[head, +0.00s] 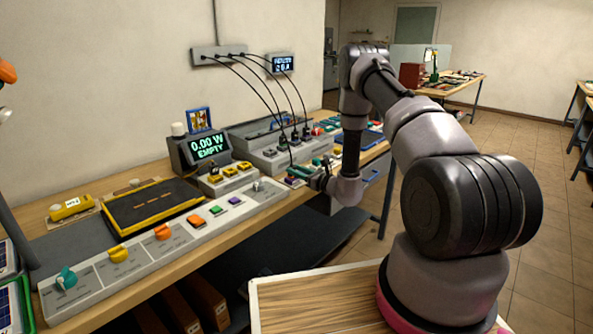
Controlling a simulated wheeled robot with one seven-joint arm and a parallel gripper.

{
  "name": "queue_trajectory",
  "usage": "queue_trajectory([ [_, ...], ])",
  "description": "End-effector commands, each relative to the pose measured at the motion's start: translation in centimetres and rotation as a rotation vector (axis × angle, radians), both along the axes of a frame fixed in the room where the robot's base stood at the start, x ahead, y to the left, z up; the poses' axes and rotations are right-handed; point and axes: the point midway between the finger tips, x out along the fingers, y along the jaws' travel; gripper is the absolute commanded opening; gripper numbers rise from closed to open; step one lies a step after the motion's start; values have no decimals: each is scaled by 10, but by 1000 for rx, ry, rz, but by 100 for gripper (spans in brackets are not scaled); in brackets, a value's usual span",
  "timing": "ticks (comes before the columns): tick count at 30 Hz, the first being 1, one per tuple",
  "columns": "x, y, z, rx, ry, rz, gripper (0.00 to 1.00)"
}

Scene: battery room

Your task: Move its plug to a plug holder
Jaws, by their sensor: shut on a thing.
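My gripper (303,172) reaches down to the bench at the right end of the long control panel, beside a grey console. It is small in the head view and partly hidden by my own wrist. It is shut on what looks like a plug, at the lower end of a black cable (288,150). The plug itself is too small to make out clearly. Several black cables hang from a grey wall box (218,53). Other dark plugs (283,139) stand upright in the grey console (270,155) just behind my gripper.
A display reading "0.00 W EMPTY" (208,146) stands left of the console. The long panel (130,255) carries coloured knobs and buttons along the bench front. A black tray (155,205) and a yellow device (71,207) lie further left.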

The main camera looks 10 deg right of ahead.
Motion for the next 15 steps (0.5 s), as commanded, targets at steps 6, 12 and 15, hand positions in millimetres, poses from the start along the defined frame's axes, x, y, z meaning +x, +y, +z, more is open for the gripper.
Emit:
queue_trajectory([
  [6, 0, 0, -2, 0, -1, 0, 49],
  [12, 0, 0, -2, 0, 0, 0, 49],
  [15, -1, -1, -3, 0, 0, 0, 49],
])
